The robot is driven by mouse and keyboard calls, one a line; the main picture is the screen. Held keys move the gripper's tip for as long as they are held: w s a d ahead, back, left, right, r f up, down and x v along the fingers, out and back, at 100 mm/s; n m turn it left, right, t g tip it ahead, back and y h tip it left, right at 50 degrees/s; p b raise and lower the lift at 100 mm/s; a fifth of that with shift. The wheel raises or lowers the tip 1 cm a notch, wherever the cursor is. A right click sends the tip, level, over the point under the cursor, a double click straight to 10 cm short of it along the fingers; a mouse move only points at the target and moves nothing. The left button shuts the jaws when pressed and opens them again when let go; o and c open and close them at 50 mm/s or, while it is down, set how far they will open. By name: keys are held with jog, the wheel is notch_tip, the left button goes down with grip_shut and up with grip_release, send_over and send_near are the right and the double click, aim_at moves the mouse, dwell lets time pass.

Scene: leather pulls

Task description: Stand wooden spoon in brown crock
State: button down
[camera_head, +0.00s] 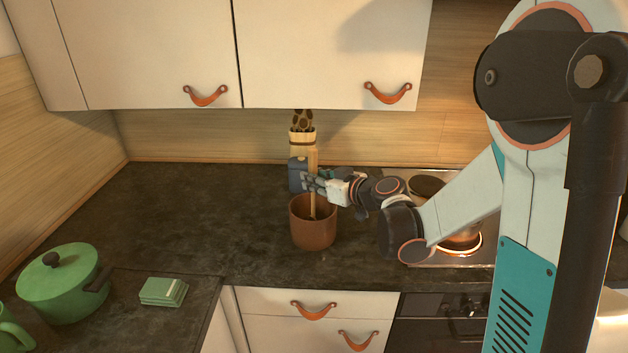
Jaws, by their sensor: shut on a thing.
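The brown crock (314,234) stands upright on the dark counter near its front edge. The wooden spoon (313,162) is a pale, upright stick. Its lower part passes behind the crock's front rim into the opening, and whether it touches the bottom is hidden. My gripper (311,184) comes in from the right just above the crock and is shut on the spoon's shaft. The spoon's upper part overlaps a pale object behind it, so its top end is hard to make out.
Behind the crock stand a blue item (297,174) and a pale object with a spotted top (302,122). A pot (427,187) sits on the hob at right, with a glowing ring. A green pot (63,284) and green stack (163,291) are at left.

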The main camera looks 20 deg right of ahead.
jog(key=shift+f, duration=0.15)
jog(key=c, duration=1.5)
grip_release()
jog(key=shift+o, duration=0.2)
jog(key=v, duration=1.2)
notch_tip(320, 180, up, 3)
jog(key=shift+p, duration=1.1)
